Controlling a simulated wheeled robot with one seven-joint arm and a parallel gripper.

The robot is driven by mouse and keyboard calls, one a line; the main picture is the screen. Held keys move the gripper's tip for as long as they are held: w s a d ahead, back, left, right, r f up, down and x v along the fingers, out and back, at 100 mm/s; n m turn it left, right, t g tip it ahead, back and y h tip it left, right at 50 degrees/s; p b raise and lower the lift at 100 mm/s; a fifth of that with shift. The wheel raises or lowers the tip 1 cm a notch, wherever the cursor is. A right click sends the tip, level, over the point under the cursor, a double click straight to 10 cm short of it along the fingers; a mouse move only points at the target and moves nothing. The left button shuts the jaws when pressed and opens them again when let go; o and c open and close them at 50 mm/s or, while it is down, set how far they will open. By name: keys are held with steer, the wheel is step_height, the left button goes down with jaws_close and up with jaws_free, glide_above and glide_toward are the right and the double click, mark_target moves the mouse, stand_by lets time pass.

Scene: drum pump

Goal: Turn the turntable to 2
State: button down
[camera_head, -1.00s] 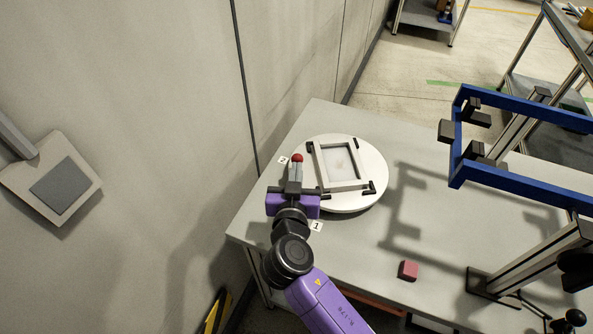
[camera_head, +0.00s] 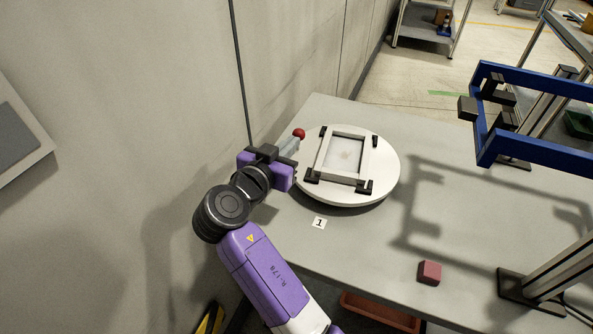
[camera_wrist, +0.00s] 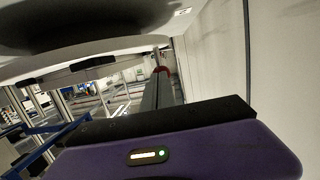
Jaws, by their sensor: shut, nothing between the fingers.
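The white round turntable (camera_head: 388,172) lies on the grey table and carries a square frame (camera_head: 318,172) with black corner pieces. A red ball knob (camera_head: 299,134) shows at its upper left edge. My gripper (camera_head: 290,144) is shut and empty at that edge, its fingers right by the knob; I cannot tell if they touch it. The number 1 label (camera_head: 319,222) lies on the table in front of the turntable. The number 2 label is not visible in the head view. In the wrist view, the red knob (camera_wrist: 163,70) shows just beyond the fingers (camera_wrist: 152,92).
The wall (camera_head: 200,90) stands close to the left of my arm. A blue frame (camera_head: 540,150) on a metal post rises at the right. A small red block (camera_head: 430,272) lies near the table's front edge. The table (camera_head: 450,215) between is largely clear.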

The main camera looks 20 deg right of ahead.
steer(key=shift+w+d+b, duration=0.3)
steer(key=shift+w+b, duration=0.5)
steer(key=shift+b, duration=0.1)
steer(key=shift+w, duration=0.1)
